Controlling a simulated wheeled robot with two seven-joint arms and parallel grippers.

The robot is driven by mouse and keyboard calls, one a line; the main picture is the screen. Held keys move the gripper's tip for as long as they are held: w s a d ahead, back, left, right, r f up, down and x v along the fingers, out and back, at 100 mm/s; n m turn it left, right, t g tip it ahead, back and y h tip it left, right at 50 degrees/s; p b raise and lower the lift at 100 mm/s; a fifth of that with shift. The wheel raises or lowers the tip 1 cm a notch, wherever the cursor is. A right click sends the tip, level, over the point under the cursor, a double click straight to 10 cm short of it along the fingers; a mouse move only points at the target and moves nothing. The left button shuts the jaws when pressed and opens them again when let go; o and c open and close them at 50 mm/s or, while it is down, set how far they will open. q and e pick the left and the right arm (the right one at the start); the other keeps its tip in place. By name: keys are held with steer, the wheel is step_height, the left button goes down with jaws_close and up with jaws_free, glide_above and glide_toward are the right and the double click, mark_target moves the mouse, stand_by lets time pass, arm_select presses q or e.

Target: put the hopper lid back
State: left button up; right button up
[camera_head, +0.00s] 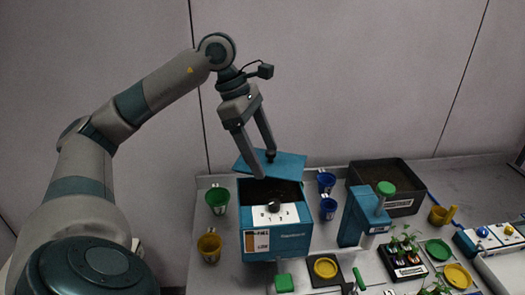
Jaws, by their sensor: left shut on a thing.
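The hopper is a teal box (277,242) with an open top and a dark inside, standing on the bench in the middle of the camera_head view. Its lid is a flat blue plate (292,165) with a small dark knob. My left gripper (268,163) comes down from above and is shut on the lid at its knob. The lid appears above the back part of the hopper, slightly tilted, and leaves the front of the opening uncovered. Whether the lid touches the hopper's back rim I cannot tell. My right gripper is not in view.
Green (217,199) and yellow (209,246) cups stand left of the hopper; blue cups (327,182) stand close on its right. A blue dispenser-like stand (359,215) and a black crate (402,207) are further right. Seedlings in a tray (403,262) and coloured discs are at the front right.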

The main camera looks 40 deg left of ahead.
arm_select(q)
steer(key=shift+f+b, duration=0.4)
steer(key=shift+f, duration=0.2)
step_height(320, 180, down, 3)
steer(key=shift+f+b, duration=0.1)
steer(key=shift+b, duration=1.15)
step_height(320, 180, down, 2)
steer(key=shift+f+b, duration=0.1)
steer(key=shift+b, duration=0.8)
steer(key=shift+f, duration=0.2)
steer(key=o, duration=1.1)
steer(key=shift+o, duration=0.9)
